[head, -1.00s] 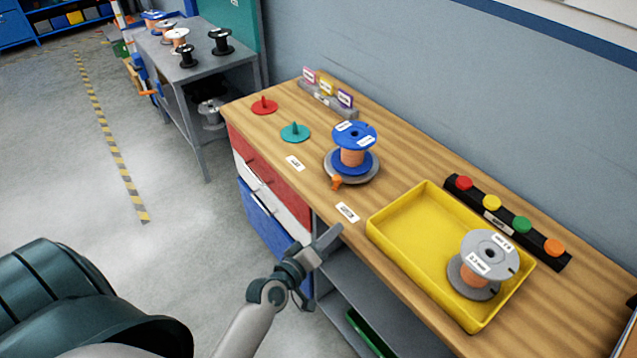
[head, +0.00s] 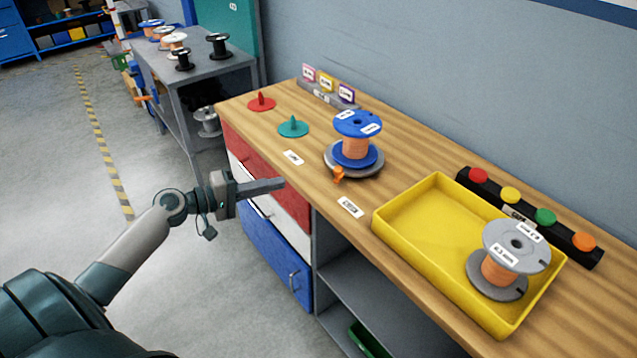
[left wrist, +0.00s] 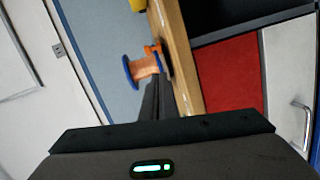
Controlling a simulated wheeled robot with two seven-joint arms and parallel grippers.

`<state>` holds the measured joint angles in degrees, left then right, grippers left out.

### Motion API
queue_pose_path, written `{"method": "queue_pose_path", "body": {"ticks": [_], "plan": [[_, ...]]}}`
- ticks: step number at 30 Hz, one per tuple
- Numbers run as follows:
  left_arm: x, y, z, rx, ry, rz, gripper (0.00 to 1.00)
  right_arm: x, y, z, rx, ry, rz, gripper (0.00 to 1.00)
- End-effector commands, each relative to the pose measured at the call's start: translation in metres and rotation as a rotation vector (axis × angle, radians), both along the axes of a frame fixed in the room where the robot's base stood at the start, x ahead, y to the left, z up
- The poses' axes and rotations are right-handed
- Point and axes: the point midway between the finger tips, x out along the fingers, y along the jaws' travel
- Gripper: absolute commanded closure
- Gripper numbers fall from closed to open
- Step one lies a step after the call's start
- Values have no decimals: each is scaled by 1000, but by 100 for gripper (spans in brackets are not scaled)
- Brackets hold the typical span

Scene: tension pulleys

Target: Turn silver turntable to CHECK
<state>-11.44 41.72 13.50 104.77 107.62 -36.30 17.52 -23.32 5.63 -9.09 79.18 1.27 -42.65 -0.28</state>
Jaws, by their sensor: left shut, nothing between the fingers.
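The silver turntable (head: 372,172) is a low grey disc on the wooden bench. A blue spool (head: 357,124) wound with copper wire stands upright on it. An orange pointer (head: 339,174) sticks out from the turntable's front-left edge. Two white labels lie on the bench near it, a left one (head: 293,158) and a front one (head: 350,207); their words are too small to read. My left gripper (head: 282,184) is shut and empty at the bench's front edge, left of the turntable and apart from it. The left wrist view shows the spool (left wrist: 143,69) beyond the fingers. My right gripper is not in view.
A yellow tray (head: 398,205) with a grey spool (head: 515,246) stands to the right. Behind it is a black bar (head: 560,233) with coloured buttons. A red disc (head: 261,103) and a teal disc (head: 293,127) with upright pegs lie left of the turntable. A small card holder (head: 326,98) stands behind.

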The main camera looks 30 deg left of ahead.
Motion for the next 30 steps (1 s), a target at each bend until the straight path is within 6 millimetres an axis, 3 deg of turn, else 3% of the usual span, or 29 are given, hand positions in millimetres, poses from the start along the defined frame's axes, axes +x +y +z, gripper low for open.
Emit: {"method": "queue_pose_path", "body": {"ticks": [3,9,20,30], "plan": [[4,14,15,-36,-3,-11,100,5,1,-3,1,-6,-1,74],[5,18,24,-58,-5,-15,100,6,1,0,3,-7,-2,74],[7,16,24,-57,-5,-14,100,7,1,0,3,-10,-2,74],[33,0,23,-57,-5,-14,100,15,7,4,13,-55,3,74]]}}
